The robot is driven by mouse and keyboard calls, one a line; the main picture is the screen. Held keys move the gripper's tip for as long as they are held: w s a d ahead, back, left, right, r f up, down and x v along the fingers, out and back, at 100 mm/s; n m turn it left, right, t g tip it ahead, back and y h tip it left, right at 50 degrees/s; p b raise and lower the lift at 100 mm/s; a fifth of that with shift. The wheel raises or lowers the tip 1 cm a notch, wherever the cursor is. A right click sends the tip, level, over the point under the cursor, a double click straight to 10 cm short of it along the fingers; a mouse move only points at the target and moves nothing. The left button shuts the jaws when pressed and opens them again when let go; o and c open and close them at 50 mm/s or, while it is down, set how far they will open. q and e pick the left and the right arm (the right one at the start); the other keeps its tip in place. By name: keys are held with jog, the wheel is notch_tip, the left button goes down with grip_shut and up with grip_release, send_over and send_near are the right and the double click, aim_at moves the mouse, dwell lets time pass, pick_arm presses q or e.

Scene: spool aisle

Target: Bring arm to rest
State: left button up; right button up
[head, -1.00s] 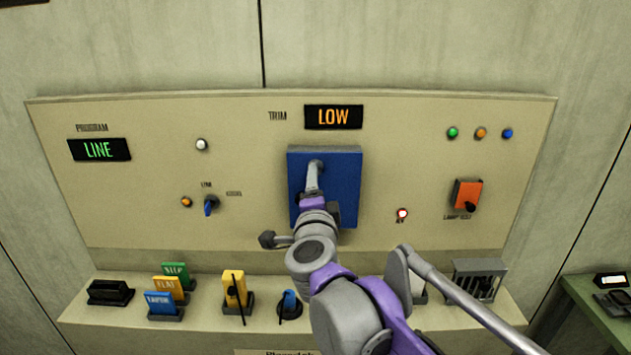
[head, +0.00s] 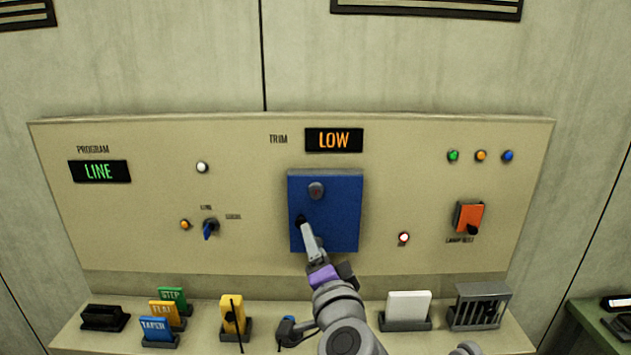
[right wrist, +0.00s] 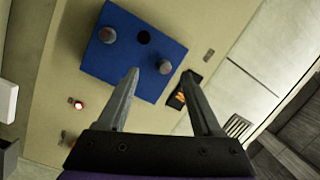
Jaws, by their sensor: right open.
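My right gripper (head: 306,232) is in front of the lower left part of the blue plate (head: 342,212) on the control panel. In the right wrist view my right gripper (right wrist: 160,82) is open, with nothing between its fingers. The blue plate (right wrist: 125,62) lies beyond the fingertips there, with two round knobs (right wrist: 107,35) and a dark round spot (right wrist: 143,37) on it. In the head view one reddish-grey knob (head: 316,190) shows on the plate; the arm hides part of the plate's lower left. My left gripper is not in view.
The panel's shelf holds coloured cards (head: 155,328), a yellow holder (head: 232,313), a white card (head: 408,305) and a grey slotted box (head: 479,306). An orange switch (head: 469,216) and a blue switch (head: 209,229) are on the panel. A green table (head: 590,325) stands at right.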

jog(key=s+d+f+n+g+h, duration=0.1)
jog(key=s+d+f+n+g, duration=0.2)
jog(key=s+d+f, duration=0.3)
jog(key=s+d+f+n+g+h, duration=0.1)
jog(key=s+d+f+n+g, duration=0.3)
jog(key=s+f, duration=0.6)
jog(key=s+d+f+n+g+h, duration=0.1)
jog(key=s+d+f+n+g, duration=0.2)
jog(key=f, duration=1.4)
jog(key=s+d+g, duration=0.2)
jog(key=s+d, duration=0.2)
jog(key=s, duration=0.1)
jog(key=shift+d+n+h, duration=0.3)
jog(key=shift+d+h, duration=0.05)
jog(key=shift+h, duration=0.05)
jog(key=shift+s, duration=0.1)
